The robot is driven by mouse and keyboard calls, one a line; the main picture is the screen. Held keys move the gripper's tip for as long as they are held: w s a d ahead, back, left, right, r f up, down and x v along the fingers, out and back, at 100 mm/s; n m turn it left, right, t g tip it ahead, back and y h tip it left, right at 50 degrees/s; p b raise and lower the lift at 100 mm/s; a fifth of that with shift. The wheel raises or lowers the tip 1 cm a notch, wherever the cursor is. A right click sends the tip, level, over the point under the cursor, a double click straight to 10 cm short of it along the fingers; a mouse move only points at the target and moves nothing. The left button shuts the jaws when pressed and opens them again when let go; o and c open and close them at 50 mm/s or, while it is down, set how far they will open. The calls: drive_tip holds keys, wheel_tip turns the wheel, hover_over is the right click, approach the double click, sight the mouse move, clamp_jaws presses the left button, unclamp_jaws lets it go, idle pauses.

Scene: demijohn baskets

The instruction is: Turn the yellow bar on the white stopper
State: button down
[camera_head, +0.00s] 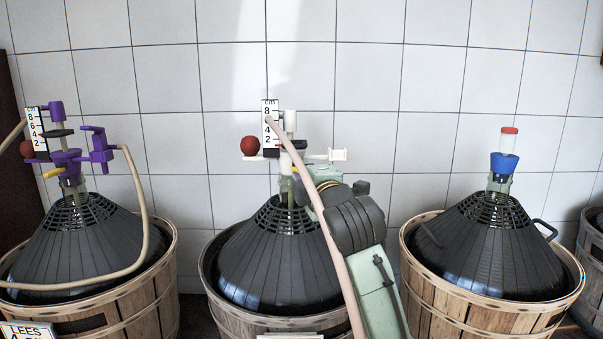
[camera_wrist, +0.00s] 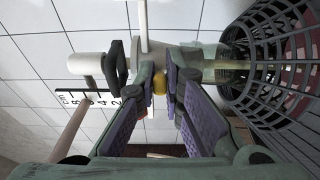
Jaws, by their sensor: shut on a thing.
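The white stopper (camera_head: 286,163) sits in the neck of the middle demijohn (camera_head: 270,262). In the wrist view the white stopper (camera_wrist: 190,54) lies sideways across the picture, partly behind my fingers. The yellow bar (camera_wrist: 160,84) shows as a small yellow patch between my fingertips. My gripper (camera_wrist: 160,78) is shut on the yellow bar, with one finger on each side of it. In the head view my gripper (camera_head: 305,180) reaches up to the stopper from the lower right, and my arm hides part of the demijohn's right side.
A pale hose (camera_head: 318,215) runs down from the middle fittings, across my arm. A cm scale (camera_head: 270,123) and a red ball (camera_head: 250,146) are beside the stopper. A demijohn with purple fittings (camera_head: 68,160) stands left; one with a blue stopper (camera_head: 503,163) stands right. Tiled wall is close behind.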

drive_tip(key=n+g+y, duration=0.1)
drive_tip(key=n+y, duration=0.1)
drive_tip(key=w+n+g+y, duration=0.1)
drive_tip(key=y, duration=0.2)
drive_tip(key=d+n+g+y+b, duration=0.1)
drive_tip(key=n+g+y, duration=0.1)
drive_tip(key=shift+w+n+y, duration=0.2)
drive_tip(key=shift+n+y, duration=0.1)
drive_tip(key=shift+y, duration=0.3)
drive_tip(key=c, duration=1.7)
unclamp_jaws()
drive_tip(key=v, duration=1.2)
drive_tip(key=shift+r, duration=0.2)
